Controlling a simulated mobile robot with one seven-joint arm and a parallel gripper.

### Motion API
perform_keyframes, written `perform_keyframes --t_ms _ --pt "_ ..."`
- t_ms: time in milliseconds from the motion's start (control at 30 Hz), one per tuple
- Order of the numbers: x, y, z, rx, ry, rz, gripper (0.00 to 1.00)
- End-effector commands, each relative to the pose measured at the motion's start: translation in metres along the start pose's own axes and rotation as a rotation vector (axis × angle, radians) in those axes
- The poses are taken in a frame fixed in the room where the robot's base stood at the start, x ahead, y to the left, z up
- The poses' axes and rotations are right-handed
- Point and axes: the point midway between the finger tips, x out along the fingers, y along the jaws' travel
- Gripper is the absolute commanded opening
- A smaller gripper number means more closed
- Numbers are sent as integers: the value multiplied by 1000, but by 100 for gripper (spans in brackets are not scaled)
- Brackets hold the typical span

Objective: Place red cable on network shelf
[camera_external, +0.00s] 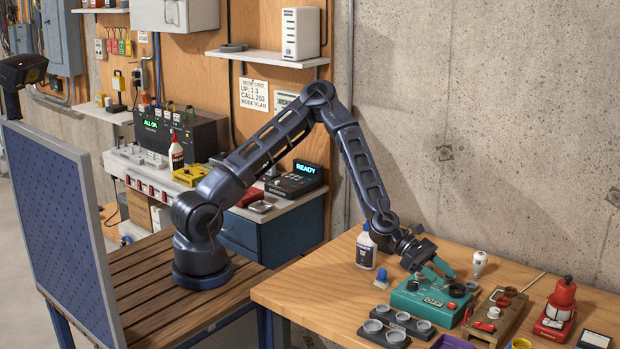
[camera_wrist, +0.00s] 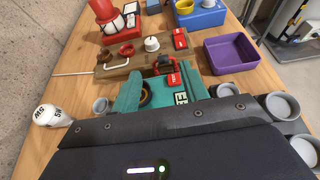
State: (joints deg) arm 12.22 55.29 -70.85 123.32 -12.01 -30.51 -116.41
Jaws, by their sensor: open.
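I cannot make out a red cable in either view. The network shelf is probably the white wall shelf (camera_external: 268,57) at the upper middle, holding a white router-like box (camera_external: 300,34) and a dark flat coil (camera_external: 232,47). My gripper (camera_external: 441,272) is low over the table at the right, far from that shelf. Its teal fingers are apart, just above a teal box (camera_external: 415,297) with a small display. In the wrist view my gripper (camera_wrist: 163,88) also shows open, with dark round parts and a red label between and beyond the fingers. I see nothing held.
A white bottle (camera_external: 366,248) stands left of the gripper. Grey cups (camera_external: 373,326) sit in front of the teal box. A wooden board (camera_external: 497,312) and a red device (camera_external: 560,304) are to the right. A purple tray (camera_wrist: 232,58) shows in the wrist view.

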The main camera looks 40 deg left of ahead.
Motion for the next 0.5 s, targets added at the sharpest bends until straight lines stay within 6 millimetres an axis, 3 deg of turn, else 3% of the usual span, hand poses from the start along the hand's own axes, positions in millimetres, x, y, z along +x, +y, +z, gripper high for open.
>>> perform_keyframes --t_ms 167,500 --pt "10 0 -20 0 0 -1 45" --pt "50 0 -20 2 -1 1 45"
